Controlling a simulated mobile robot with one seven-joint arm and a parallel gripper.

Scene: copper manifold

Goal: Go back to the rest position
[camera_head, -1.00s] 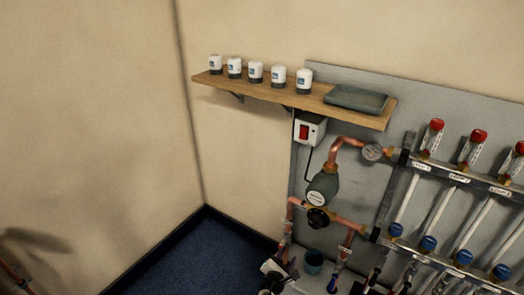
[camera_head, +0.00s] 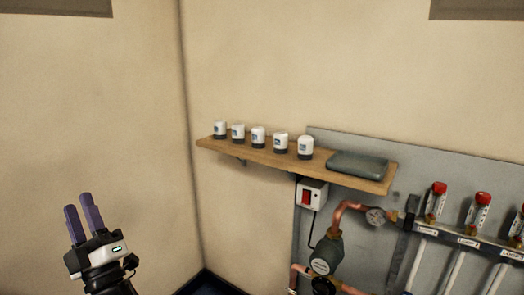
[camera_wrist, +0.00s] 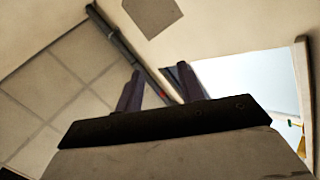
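My gripper (camera_head: 77,202) is raised at the lower left of the head view, in front of the bare left wall. Its two purple fingers point up with a gap between them, and nothing is held. In the wrist view my gripper (camera_wrist: 160,69) also shows two separate fingers with nothing between them. The wrist camera faces upward toward ceiling tiles (camera_wrist: 55,95) and a bright opening (camera_wrist: 250,90). The gripper is well to the left of the manifold and the shelf and touches nothing.
A wooden shelf (camera_head: 222,147) holds several white caps and a dark tray (camera_head: 358,160). Red-capped valves (camera_head: 437,201) stand at right. The left wall area is free.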

